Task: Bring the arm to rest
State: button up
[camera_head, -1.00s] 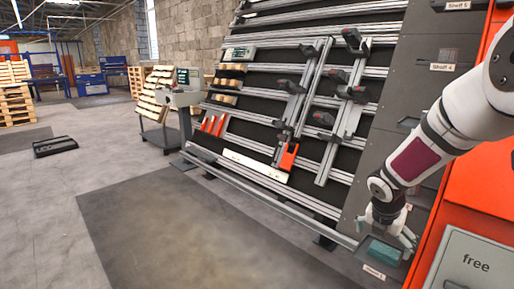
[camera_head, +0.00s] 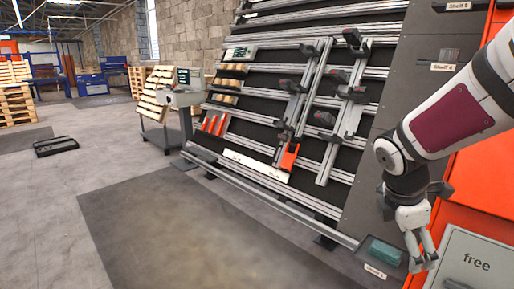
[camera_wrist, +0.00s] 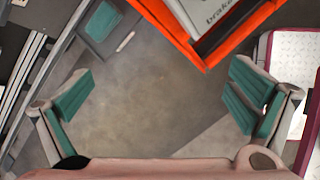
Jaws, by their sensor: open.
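My gripper (camera_head: 424,262) hangs from the white arm at the lower right of the head view, with its fingers pointing down. In the wrist view my gripper (camera_wrist: 158,100) has its teal-padded fingers spread wide apart, with only floor showing between them. It is open and empty. In the head view it is just right of a low grey shelf bin that holds a teal item (camera_head: 383,252). The teal item also shows in the wrist view (camera_wrist: 103,22), apart from the fingers.
A tilted rack (camera_head: 300,110) with rails and clamps fills the middle. A dark floor mat (camera_head: 190,235) lies clear in front. A cart (camera_head: 165,110) and pallets (camera_head: 14,103) stand farther left.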

jog(key=s+a+r+m+g+y, duration=0.15)
jog(key=s+a+m, duration=0.35)
jog(key=s, duration=0.5)
jog(key=s+a+r+m+y, duration=0.1)
jog(key=s+a+r+m, duration=0.15)
jog(key=s+m, duration=0.55)
jog(key=s+a+r+m+y, duration=0.15)
jog(key=s+a+m, duration=0.35)
jog(key=s, duration=0.6)
notch_tip(320, 180, up, 28)
jog(key=t+p, duration=0.3)
jog(key=p, duration=2.4)
jog(key=shift+d+n+t, duration=0.3)
jog(key=shift+d+t, duration=0.05)
jog(key=shift+d, duration=0.1)
jog(key=shift+w, duration=0.15)
